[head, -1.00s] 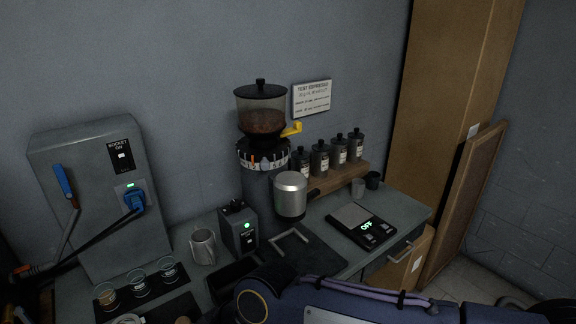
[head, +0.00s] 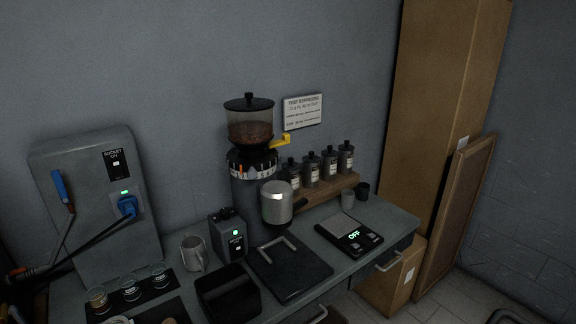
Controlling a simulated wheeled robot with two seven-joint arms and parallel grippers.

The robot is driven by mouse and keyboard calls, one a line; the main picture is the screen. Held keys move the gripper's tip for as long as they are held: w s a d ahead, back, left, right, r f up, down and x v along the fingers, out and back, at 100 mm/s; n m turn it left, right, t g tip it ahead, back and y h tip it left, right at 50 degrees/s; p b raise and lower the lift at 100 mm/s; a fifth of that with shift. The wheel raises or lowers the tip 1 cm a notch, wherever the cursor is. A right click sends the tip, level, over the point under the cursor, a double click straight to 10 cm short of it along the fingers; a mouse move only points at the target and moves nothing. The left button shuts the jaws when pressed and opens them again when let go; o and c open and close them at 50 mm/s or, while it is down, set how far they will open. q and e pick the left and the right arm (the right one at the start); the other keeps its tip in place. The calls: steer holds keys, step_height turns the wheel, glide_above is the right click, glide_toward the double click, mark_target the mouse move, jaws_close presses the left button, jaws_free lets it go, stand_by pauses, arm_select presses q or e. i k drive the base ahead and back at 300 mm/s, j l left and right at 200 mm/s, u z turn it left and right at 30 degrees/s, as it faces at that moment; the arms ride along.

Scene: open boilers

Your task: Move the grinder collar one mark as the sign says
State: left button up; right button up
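The grinder (head: 258,190) stands against the wall at the middle of the head view, with a clear hopper of brown beans (head: 250,130) on top. Its collar (head: 252,165) is a dark ring with a white scale and an orange mark; the numbers are too small to read. A yellow lever (head: 281,143) sticks out to the right above the collar. The sign (head: 302,111) on the wall right of the hopper is headed "TEST ESPRESSO"; its smaller lines are not clearly legible. Neither of my grippers shows in the head view.
A silver cup-like part (head: 277,203) sits in front of the grinder. A small switch box (head: 229,236), a metal jug (head: 194,253) and a black tray (head: 288,270) stand nearby. Several dark bottles (head: 311,170) line a wooden shelf. The socket box (head: 85,205) reads ON.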

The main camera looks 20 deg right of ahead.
mark_target(233, 160)
steer(key=i+z, duration=0.35)
steer(key=i, duration=0.25)
steer(key=k, duration=0.2)
steer(key=k+j+u, duration=0.2)
steer(key=k+u, duration=0.3)
steer(key=k+j+u, duration=0.3)
steer(key=u, duration=1.7)
steer(key=z, duration=1.8)
steer(key=l+z, duration=0.35)
steer(key=l, duration=0.3)
steer(key=l+z, duration=0.35)
steer(key=l, duration=0.25)
